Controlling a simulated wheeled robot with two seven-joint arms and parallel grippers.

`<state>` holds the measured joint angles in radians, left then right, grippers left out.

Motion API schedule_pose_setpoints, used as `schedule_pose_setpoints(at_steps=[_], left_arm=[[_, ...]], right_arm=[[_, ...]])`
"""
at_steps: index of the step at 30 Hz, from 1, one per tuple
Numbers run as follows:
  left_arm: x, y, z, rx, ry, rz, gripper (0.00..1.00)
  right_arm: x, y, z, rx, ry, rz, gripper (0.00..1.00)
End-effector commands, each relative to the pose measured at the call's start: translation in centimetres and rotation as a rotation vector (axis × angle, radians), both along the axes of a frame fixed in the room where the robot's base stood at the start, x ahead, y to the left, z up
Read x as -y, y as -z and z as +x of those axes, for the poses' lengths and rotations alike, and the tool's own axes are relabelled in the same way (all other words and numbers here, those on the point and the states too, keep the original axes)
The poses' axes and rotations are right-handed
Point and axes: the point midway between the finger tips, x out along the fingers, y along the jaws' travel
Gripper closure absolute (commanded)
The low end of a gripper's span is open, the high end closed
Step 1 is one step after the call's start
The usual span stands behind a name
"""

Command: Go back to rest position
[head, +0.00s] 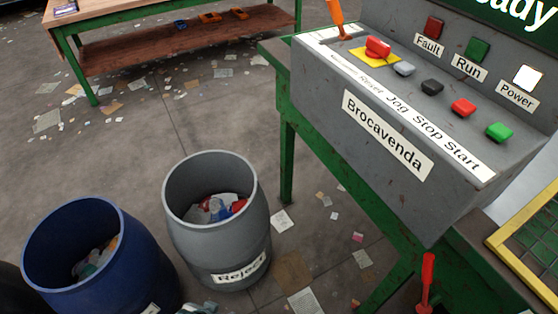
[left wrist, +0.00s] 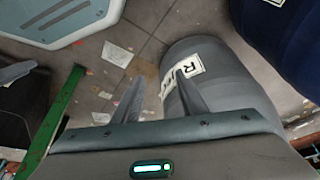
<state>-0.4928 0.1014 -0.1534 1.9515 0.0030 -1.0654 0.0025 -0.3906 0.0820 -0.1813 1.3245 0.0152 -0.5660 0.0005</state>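My left gripper (left wrist: 158,80) shows in the left wrist view with its two fingers apart and nothing between them. It hangs above the floor, with the grey Reject barrel (left wrist: 232,85) behind and to the right of the fingers. In the head view I cannot make out the left gripper. My right gripper is in neither view. The control panel (head: 395,140) marked Brocavenda fills the upper right of the head view, with several coloured buttons and an orange lever (head: 337,15) at its top left.
The Reject barrel (head: 218,255) and a blue barrel (head: 115,265), both holding scraps, stand at lower left. The panel rests on a green frame (head: 287,160). A yellow-edged belt guard (head: 510,235) is at right. A wooden-shelved bench (head: 180,40) stands behind. Paper litters the floor.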

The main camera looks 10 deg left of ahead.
Motion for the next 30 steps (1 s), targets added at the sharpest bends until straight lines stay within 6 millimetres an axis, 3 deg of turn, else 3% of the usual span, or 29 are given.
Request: schedule_pose_setpoints(at_steps=[3, 9, 15, 21, 30], left_arm=[[0.5, 4.1, 0.1, 0.014, 0.005, -0.008, 0.61], [1.1, 10.4, -0.8, 0.05, 0.013, -0.025, 0.61], [1.4, 14.6, -2.3, 0.08, 0.019, -0.037, 0.61], [1.4, 16.0, -3.0, 0.094, 0.023, -0.041, 0.61], [1.4, 16.1, -3.1, 0.096, 0.023, -0.042, 0.61]], right_arm=[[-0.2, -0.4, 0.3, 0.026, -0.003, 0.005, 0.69], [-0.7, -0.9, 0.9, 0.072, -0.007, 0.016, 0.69], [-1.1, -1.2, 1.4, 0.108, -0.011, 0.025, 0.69], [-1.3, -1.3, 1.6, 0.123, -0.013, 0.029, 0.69], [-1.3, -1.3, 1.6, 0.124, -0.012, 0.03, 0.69]])
